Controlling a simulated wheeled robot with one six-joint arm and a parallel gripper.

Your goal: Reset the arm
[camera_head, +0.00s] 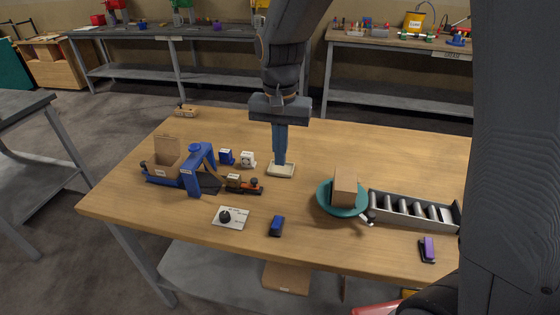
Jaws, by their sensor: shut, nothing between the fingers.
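My gripper (280,164) points straight down over the back middle of the wooden table (330,250). Its blue fingers are together, with nothing seen between them. The fingertips are at or just above a small cream block or dish (280,171); I cannot tell whether they touch it. My dark arm comes down from the top of the picture to the gripper.
Left are a blue clamp-like device (196,170), small blue (227,156) and white (248,159) blocks, and a white dial plate (231,217). Right are a teal dish (326,197) holding a brown box (344,187) and a roller rack (413,209). Workbenches stand behind.

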